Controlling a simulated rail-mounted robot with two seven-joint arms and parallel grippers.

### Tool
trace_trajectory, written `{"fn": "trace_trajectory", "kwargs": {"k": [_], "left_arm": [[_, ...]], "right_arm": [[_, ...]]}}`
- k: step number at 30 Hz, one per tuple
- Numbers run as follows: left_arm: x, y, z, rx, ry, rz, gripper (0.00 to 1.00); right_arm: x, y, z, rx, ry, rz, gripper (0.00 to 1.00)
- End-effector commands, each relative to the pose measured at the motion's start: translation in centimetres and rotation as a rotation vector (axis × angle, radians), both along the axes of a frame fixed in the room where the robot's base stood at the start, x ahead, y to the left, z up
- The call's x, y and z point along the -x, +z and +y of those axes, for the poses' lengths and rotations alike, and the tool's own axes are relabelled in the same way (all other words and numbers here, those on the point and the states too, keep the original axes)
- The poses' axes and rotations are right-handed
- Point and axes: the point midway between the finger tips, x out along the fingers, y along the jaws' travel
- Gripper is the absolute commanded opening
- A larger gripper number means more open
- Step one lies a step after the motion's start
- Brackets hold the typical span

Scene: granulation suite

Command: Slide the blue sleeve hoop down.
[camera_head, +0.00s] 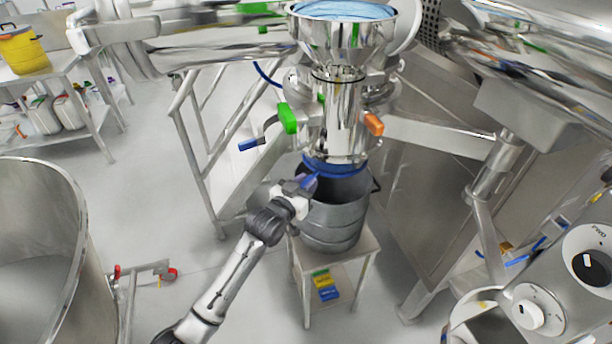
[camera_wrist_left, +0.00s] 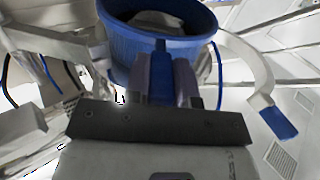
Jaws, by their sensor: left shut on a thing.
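The blue sleeve hoop (camera_head: 336,168) is around the lower end of the shiny metal outlet, just above the mouth of a grey metal bucket (camera_head: 334,222). My left gripper (camera_head: 311,181) is at the hoop's front left side, shut on its blue tab. In the left wrist view the hoop (camera_wrist_left: 203,46) is seen from close by, and the fingers of my left gripper (camera_wrist_left: 161,80) stand on either side of the tab (camera_wrist_left: 160,62). The hoop's far side is partly hidden in the head view. My right gripper does not show.
The bucket stands on a small table (camera_head: 362,250). A green handle (camera_head: 288,118) and an orange handle (camera_head: 373,125) stick out from the outlet above. A blue-tipped lever (camera_head: 248,145) is at the left. A large steel vessel (camera_head: 75,250) stands at far left.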

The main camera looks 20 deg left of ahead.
Motion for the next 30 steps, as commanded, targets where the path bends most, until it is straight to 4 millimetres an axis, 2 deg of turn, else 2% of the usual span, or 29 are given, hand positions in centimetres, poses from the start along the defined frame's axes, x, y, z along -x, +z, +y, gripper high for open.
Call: {"fn": "trace_trajectory", "kwargs": {"k": [1,3,7,12,20,21,28,30], "left_arm": [[0.0,-2.1,0.1,-0.003,0.001,0.014,0.00],[0.0,-3.9,0.1,-0.003,0.001,0.014,0.00],[0.0,-6.3,0.0,-0.003,0.001,0.011,0.00],[0.0,-7.4,0.0,-0.002,0.001,0.009,0.00],[0.1,-7.7,0.1,-0.003,0.001,0.015,0.00],[0.1,-7.8,0.1,-0.004,0.001,0.016,0.25],[0.0,-7.5,0.1,-0.003,0.001,0.011,0.47],[0.0,-7.4,0.1,-0.002,0.001,0.010,0.49]], "right_arm": [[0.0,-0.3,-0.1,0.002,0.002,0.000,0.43],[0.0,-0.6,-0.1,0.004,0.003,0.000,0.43],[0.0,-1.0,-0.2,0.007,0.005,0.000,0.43],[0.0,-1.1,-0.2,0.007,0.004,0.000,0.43],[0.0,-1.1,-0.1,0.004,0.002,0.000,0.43],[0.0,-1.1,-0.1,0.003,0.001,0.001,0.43],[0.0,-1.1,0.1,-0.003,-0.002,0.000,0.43],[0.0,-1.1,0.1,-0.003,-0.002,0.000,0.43]]}}
